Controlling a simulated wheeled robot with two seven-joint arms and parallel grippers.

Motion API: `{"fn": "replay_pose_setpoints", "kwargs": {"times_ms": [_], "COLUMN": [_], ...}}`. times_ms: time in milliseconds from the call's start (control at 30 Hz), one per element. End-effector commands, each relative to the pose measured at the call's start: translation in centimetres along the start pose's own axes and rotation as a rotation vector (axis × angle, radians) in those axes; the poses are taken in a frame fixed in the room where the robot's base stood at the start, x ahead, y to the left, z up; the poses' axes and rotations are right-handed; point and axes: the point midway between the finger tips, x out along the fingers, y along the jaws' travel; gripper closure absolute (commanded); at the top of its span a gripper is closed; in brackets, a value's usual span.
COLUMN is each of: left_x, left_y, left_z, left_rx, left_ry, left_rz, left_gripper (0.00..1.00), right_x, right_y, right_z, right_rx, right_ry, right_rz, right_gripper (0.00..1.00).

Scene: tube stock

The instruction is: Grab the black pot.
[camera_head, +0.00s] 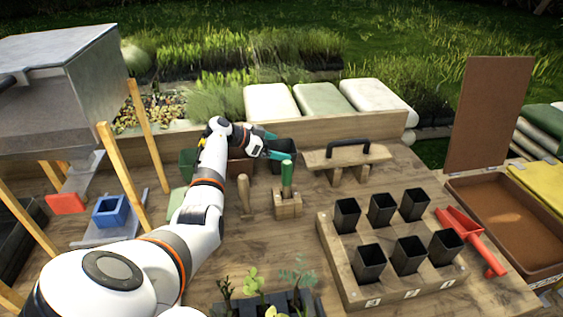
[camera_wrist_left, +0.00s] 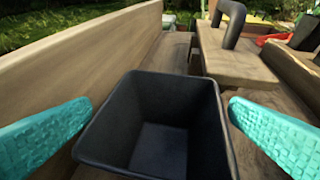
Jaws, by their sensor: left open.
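The black pot (camera_head: 286,144) stands upright near the back board of the table, partly hidden by my left gripper in the head view. In the left wrist view the square, empty black pot (camera_wrist_left: 158,150) fills the middle, its open top facing the camera. My left gripper (camera_head: 273,145) is open at the pot. In the left wrist view its two teal fingers (camera_wrist_left: 160,107) lie on either side of the pot, with the rim between them. The left finger looks very close to the rim; contact cannot be told. My right gripper is not in view.
A wooden block with a black handle (camera_head: 348,153) stands just right of the pot. A green-handled tool in a small wooden block (camera_head: 287,204) is in front. A wooden rack (camera_head: 345,277) holds several other black pots. The wooden back board (camera_head: 330,130) runs close behind.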

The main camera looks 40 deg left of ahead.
Motion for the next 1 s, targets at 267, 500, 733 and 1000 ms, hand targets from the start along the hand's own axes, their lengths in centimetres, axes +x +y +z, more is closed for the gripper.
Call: {"fn": "replay_pose_setpoints", "kwargs": {"times_ms": [267, 500, 733, 1000], "left_x": [0.0, 0.0, -0.1, -1.6], "left_y": [0.0, 0.0, 0.0, 0.1], "left_z": [0.1, 0.0, 0.0, 2.7], "left_rx": [0.000, 0.000, 0.000, 0.007], "left_ry": [0.000, 0.001, 0.001, 0.000], "left_rz": [0.000, 0.000, 0.000, 0.003], "left_gripper": [0.15, 0.38, 0.38, 0.38], "right_x": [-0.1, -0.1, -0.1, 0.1], "right_y": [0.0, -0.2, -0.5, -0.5], "right_z": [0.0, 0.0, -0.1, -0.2], "right_rx": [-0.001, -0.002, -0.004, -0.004], "right_ry": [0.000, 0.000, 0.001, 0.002], "right_rz": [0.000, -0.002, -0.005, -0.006], "right_gripper": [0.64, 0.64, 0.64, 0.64]}}
